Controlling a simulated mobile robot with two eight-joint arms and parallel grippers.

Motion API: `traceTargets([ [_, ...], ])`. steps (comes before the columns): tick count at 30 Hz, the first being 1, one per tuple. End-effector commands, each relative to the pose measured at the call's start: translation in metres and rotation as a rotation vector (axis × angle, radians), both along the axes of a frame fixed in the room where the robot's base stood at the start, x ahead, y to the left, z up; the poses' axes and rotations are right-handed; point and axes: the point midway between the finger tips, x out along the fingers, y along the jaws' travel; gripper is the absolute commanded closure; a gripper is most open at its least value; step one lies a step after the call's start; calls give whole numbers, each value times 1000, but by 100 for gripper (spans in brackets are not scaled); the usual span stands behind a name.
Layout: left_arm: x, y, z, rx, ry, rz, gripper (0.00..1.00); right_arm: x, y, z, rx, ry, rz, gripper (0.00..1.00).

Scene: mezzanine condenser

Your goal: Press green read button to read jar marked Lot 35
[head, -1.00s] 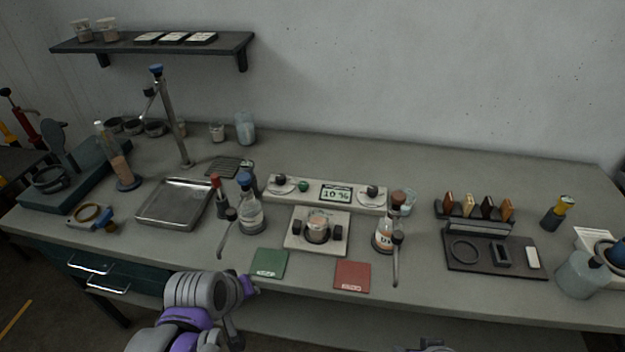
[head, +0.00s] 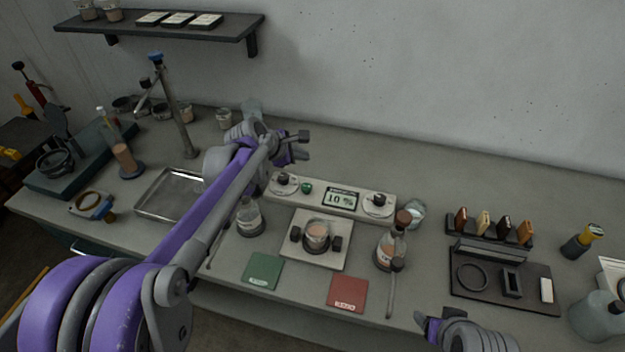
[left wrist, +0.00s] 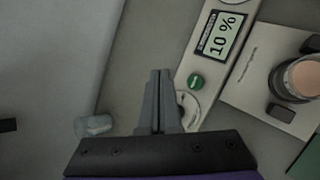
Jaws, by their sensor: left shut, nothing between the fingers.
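The green button (head: 306,188) sits on a pale control panel (head: 275,193), left of a display (head: 340,199) reading 10 %. It also shows in the left wrist view (left wrist: 195,82), just right of my fingertips. A jar with pinkish contents (head: 317,232) stands in the square holder (head: 325,259) in front of the panel; I cannot read a Lot number on it. My left gripper (head: 303,138) is shut and empty, above the back of the bench, behind the button and apart from it. My right gripper (head: 424,322) is low at the front edge; its fingers are unclear.
Flasks stand left (head: 250,217) and right (head: 390,250) of the holder. A green mat (head: 262,271) and a red mat (head: 347,292) lie in front. My left arm crosses over the metal tray (head: 160,205).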

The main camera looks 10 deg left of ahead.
Motion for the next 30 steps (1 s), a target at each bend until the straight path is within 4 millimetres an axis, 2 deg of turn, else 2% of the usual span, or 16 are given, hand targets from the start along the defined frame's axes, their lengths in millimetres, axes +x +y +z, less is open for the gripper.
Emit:
traceTargets([
  [11,1,0,-1,-6,2,6,100,-1,0,-1,0,1,0,34],
  [17,0,0,-9,-7,3,5,100,-3,0,-6,0,6,0,34],
  [23,0,0,-31,-6,5,5,100,-10,0,-20,0,18,0,34],
  [30,-1,0,-67,-6,5,4,100,-19,0,-44,0,36,0,34],
])
